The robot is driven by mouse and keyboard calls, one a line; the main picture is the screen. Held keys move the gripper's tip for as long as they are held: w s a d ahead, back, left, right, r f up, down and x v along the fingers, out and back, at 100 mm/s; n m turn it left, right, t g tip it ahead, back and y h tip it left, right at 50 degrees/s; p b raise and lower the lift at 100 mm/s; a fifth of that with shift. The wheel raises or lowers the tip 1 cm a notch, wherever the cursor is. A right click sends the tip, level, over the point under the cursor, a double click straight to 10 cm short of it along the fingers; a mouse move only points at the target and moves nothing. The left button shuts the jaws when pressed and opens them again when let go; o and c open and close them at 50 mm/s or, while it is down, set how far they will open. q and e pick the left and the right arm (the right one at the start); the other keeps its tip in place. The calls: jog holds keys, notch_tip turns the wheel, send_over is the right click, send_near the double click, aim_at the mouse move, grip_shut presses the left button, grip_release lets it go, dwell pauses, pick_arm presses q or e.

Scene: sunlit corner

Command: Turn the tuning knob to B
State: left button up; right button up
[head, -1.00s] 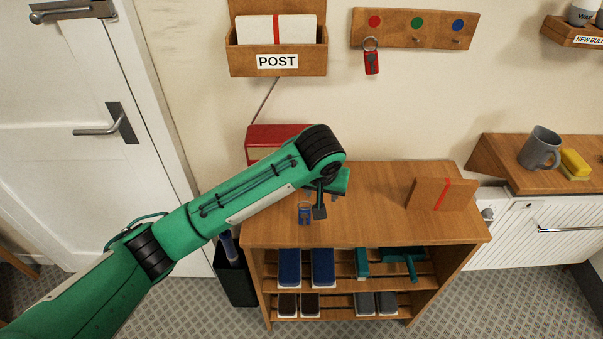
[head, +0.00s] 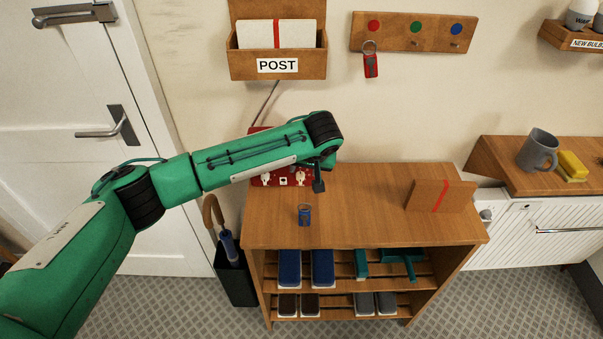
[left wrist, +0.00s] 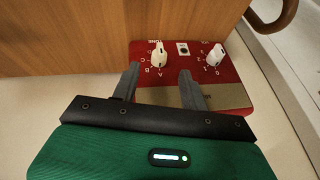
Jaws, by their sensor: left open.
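The red radio (head: 282,183) stands at the back left of the wooden cabinet top, mostly behind my left arm in the head view. In the left wrist view the radio (left wrist: 240,75) appears upside down. Its cream tuning knob (left wrist: 158,57) has letters including A, B and C around it; I cannot tell which letter it points at. A second cream knob (left wrist: 214,57) with numbers sits to its right. My left gripper (left wrist: 159,68) is open and empty, its fingertips either side of the tuning knob in the picture; contact cannot be told. My right gripper is not in view.
A blue can-like object (head: 305,215) stands on the cabinet top (head: 350,225) in front of the radio. A brown parcel with a red band (head: 440,196) is at the right. The post box (head: 277,64) hangs above. The middle of the top is clear.

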aim_at(301, 177)
pick_arm(q)
jog(key=x, duration=0.5)
jog(key=shift+w+a+f, duration=0.1)
jog(key=shift+w+f, duration=0.05)
jog(key=shift+f, duration=0.2)
jog(key=shift+c, duration=0.9)
grip_shut()
jog(key=shift+p, duration=0.3)
